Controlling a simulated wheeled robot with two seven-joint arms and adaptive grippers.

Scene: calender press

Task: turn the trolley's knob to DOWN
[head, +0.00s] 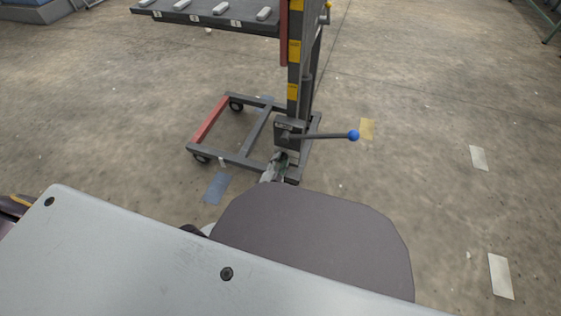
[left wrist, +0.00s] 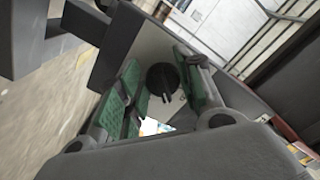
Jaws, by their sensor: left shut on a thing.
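The trolley (head: 293,95) is a dark lift frame with an upright mast and a low wheeled base. Its knob (left wrist: 162,78) is a round black dial with a raised grip on a pale panel in the left wrist view. My left gripper (head: 278,163) is low at the mast's foot in the head view, below the lever. In the left wrist view its green-padded fingers (left wrist: 163,95) stand on either side of the knob, shut on it. The knob is hidden in the head view, and I cannot read its markings. My right gripper is not in view.
A lever with a blue ball end (head: 354,136) sticks out to the right of the mast, just above my left gripper. A grey platform (head: 215,14) is on the trolley's upper part. The concrete floor (head: 430,120) on the right is open, with a few flat patches.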

